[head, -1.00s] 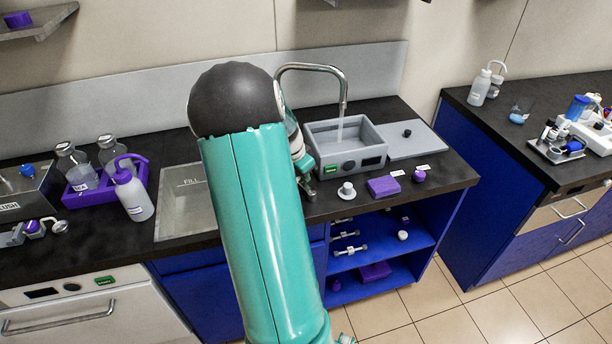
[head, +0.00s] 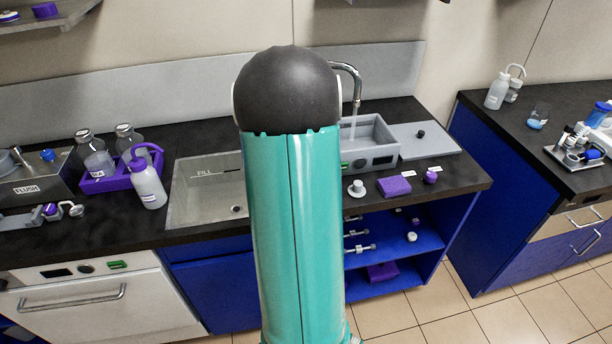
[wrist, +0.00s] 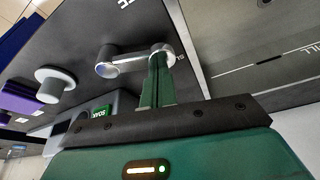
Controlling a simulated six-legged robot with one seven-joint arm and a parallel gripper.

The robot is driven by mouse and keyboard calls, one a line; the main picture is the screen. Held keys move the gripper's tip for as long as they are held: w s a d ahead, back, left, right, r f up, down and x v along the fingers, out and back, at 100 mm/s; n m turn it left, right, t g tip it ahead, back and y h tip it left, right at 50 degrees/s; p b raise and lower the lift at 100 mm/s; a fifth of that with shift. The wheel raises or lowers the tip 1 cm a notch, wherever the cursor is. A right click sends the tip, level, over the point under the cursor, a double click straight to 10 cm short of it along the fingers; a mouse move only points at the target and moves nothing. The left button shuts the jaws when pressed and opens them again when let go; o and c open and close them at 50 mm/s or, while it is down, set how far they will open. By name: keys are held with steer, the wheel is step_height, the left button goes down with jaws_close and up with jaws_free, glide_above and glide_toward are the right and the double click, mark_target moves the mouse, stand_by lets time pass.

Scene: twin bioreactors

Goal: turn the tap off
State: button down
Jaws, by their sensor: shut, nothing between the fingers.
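The curved silver tap (head: 356,80) shows in the head view behind my arm. A pale stream of water (head: 353,126) falls from its spout into the grey basin (head: 371,157). In the wrist view a silver lever (wrist: 131,54) on the dark counter has a round hub at one end and a knob at the other. My gripper (wrist: 158,58) has its green fingers together and empty. Their tips overlap the hub end of the lever in the picture; I cannot tell whether they touch. In the head view my arm hides the gripper and the lever.
The sink marked FILL (head: 200,196) lies left of my arm. A white knob (head: 357,188) and purple block (head: 394,186) sit before the basin. A purple rack (head: 104,184) with bottles and a wash bottle (head: 148,186) stand further left. A grey lid (head: 424,146) lies right.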

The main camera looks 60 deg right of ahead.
steer(key=shift+s+a+n+t, duration=0.25)
steer(key=shift+a+n, duration=0.25)
steer(key=shift+n, duration=0.6)
steer(key=shift+a, duration=0.3)
